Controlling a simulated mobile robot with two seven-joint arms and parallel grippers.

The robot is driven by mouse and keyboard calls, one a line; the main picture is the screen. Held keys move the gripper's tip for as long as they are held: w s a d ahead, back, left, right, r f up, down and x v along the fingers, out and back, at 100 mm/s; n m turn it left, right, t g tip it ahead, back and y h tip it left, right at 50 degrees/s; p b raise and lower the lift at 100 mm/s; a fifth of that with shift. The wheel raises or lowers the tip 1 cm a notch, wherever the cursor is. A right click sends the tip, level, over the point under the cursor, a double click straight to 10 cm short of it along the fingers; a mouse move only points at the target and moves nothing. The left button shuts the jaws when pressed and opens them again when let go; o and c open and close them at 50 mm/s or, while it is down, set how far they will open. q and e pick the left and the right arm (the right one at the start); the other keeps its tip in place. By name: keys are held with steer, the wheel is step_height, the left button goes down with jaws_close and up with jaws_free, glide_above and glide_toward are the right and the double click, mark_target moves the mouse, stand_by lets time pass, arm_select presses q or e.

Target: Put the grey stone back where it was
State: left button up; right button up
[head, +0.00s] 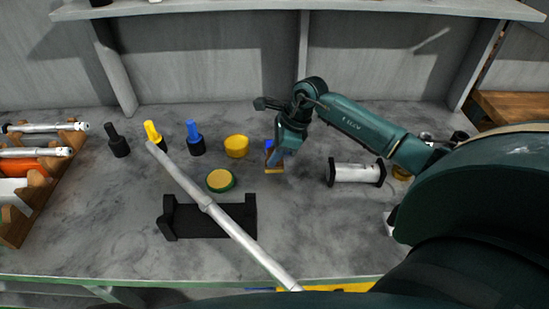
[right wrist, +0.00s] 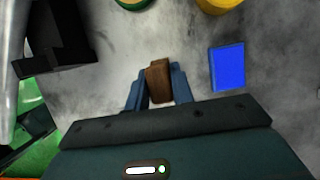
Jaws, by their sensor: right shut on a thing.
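My right gripper (head: 286,150) is over the middle of the bench, and its fingers show in the right wrist view (right wrist: 159,88). It is shut on a small brown block (right wrist: 158,80), held upright between the blue-grey fingertips. In the head view the gripper mostly hides this block; a tan edge (head: 274,171) shows just below the fingers. A flat blue block (right wrist: 227,67) lies beside the gripper, apart from the held block; part of it shows in the head view (head: 268,146). I cannot pick out a grey stone for certain. My left gripper is not in view.
A long grey shaft (head: 240,236) slants across a black stand (head: 192,222). A green-and-yellow disc (head: 221,180), yellow cylinder (head: 236,146) and black (head: 118,142), yellow (head: 153,133) and blue (head: 195,139) handled items stand left. A white cylinder with black ends (head: 356,173) lies right.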

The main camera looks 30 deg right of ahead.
step_height(320, 180, down, 2)
steer(key=shift+f, duration=0.1)
steer(key=shift+f, duration=0.25)
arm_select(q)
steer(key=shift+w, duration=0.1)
arm_select(e)
steer(key=o, duration=1)
steer(key=shift+c, duration=0.2)
steer(key=shift+r, duration=0.1)
steer(key=shift+r, duration=0.15)
arm_select(q)
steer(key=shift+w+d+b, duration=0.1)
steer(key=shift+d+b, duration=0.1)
steer(key=shift+b, duration=0.3)
arm_select(e)
steer(key=v, duration=1.2)
